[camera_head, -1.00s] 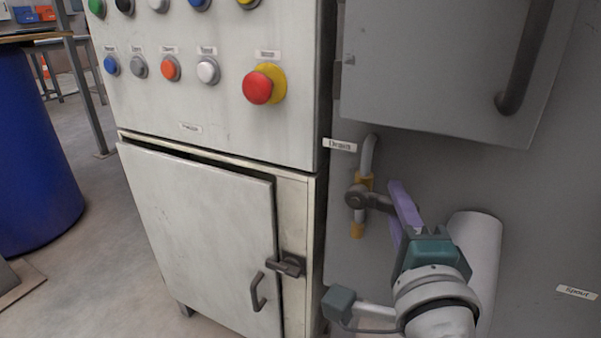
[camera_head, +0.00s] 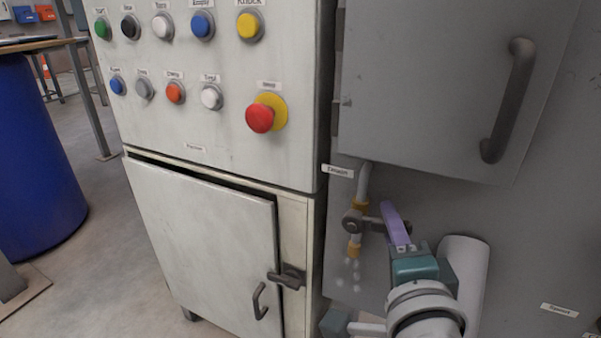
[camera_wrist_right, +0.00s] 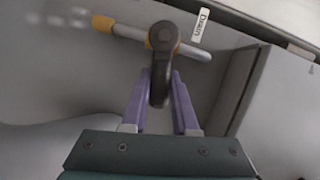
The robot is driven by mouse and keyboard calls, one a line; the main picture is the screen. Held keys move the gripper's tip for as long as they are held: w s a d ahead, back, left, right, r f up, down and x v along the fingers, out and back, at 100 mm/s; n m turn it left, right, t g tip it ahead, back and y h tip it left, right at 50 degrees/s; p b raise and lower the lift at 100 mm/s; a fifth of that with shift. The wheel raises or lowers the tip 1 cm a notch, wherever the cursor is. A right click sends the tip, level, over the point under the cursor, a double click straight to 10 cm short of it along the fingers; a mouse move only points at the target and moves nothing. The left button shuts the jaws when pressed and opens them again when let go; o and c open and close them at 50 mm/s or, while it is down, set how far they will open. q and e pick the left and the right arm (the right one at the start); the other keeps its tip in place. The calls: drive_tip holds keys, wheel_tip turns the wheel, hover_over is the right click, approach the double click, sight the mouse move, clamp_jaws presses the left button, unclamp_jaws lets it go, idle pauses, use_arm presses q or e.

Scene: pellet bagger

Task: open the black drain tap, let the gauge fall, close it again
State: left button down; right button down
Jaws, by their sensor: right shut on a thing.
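The drain tap (camera_head: 352,222) sits on a thin grey pipe with brass-coloured ends, right of the cabinet. Its dark lever points right in the head view and lies across the pipe in the right wrist view. Pale blobs (camera_head: 355,273), like drops or spray, show below the outlet; they also show in the wrist view (camera_wrist_right: 65,20). My right gripper (camera_head: 391,217) has purple fingers shut on the lever (camera_wrist_right: 160,85), one on each side. The "Drain" label (camera_wrist_right: 200,25) is beside the pipe. No gauge is in view. My left gripper is not in view.
A control panel with coloured buttons and a red emergency button (camera_head: 260,118) stands left of the tap. Below it is a cabinet door (camera_head: 205,240) with a latch. A grey door with a bar handle (camera_head: 508,100) hangs above the tap. A blue drum (camera_head: 35,160) stands far left.

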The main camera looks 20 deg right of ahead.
drive_tip(key=r+n+p, duration=0.1)
drive_tip(key=p, duration=0.1)
drive_tip(key=r+n+g+p, duration=0.1)
drive_tip(key=p, duration=0.1)
drive_tip(key=shift+w+a, duration=0.2)
drive_tip(key=shift+w+a+n+g+p, duration=0.15)
drive_tip(key=shift+n+g+p, duration=0.35)
drive_tip(key=shift+n+p, duration=0.5)
drive_tip(key=c, duration=0.7)
unclamp_jaws()
drive_tip(key=shift+r+p, duration=0.1)
drive_tip(key=shift+p, duration=0.2)
